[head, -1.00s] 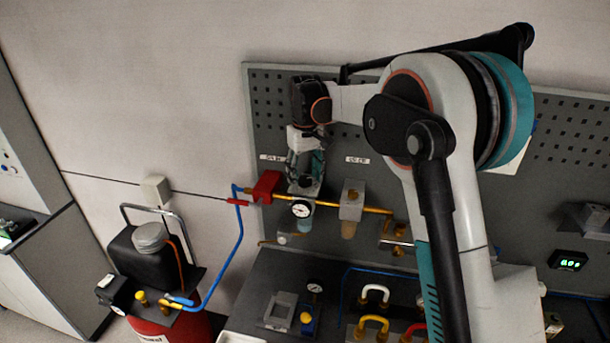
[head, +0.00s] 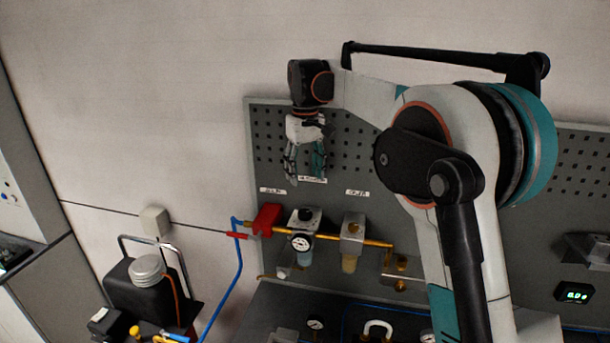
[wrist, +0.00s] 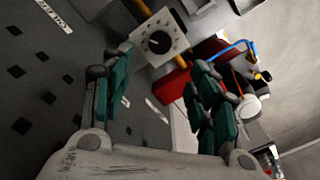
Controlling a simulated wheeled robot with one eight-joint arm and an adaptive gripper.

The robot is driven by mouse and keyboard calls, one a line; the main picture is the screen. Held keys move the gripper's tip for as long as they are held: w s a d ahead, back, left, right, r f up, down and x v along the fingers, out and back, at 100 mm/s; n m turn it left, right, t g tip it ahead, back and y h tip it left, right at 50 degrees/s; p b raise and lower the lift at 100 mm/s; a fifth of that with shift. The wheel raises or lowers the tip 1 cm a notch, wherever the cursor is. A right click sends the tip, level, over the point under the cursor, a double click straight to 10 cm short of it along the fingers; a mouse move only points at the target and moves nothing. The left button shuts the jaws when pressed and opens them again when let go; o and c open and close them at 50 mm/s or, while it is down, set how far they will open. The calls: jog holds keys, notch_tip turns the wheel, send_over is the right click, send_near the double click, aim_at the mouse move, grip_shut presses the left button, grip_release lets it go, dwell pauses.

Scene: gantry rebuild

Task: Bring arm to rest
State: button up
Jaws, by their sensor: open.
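My gripper (head: 306,168) hangs pointing down in front of the pegboard (head: 350,130), above the row of pipe fittings. Its fingers are apart with nothing between them. The wrist view shows the two green-padded fingers (wrist: 160,105) spread, with a square-topped unit (wrist: 158,42) beyond them. In the head view that unit, a regulator with a round gauge (head: 301,243), stands below my fingers and apart from them. My arm reaches across from the right, with its elbow raised.
A red valve block (head: 265,219) and a filter with an amber bowl (head: 351,240) sit on the brass pipe. A blue hose (head: 222,295) runs down to a black tank (head: 148,290) at lower left. A digital readout (head: 575,293) is at right. The wall above is clear.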

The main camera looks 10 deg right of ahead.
jog(key=s+d+f+m+t+b, duration=0.1)
jog(key=s+d+f+t+b, duration=0.1)
jog(key=s+d+f+b, duration=0.45)
jog(key=s+d+f+m+t+b, duration=0.15)
jog(key=s+f+b, duration=0.25)
jog(key=s+b, duration=0.65)
jog(key=s+d+f+m+t+b, duration=0.1)
jog(key=s+f+b, duration=0.9)
jog(key=s+f, duration=1.1)
notch_tip(320, 180, down, 3)
jog(key=d+t, duration=0.1)
jog(key=t, duration=0.1)
jog(key=shift+d+m+t, duration=0.35)
jog(key=shift+d, duration=0.05)
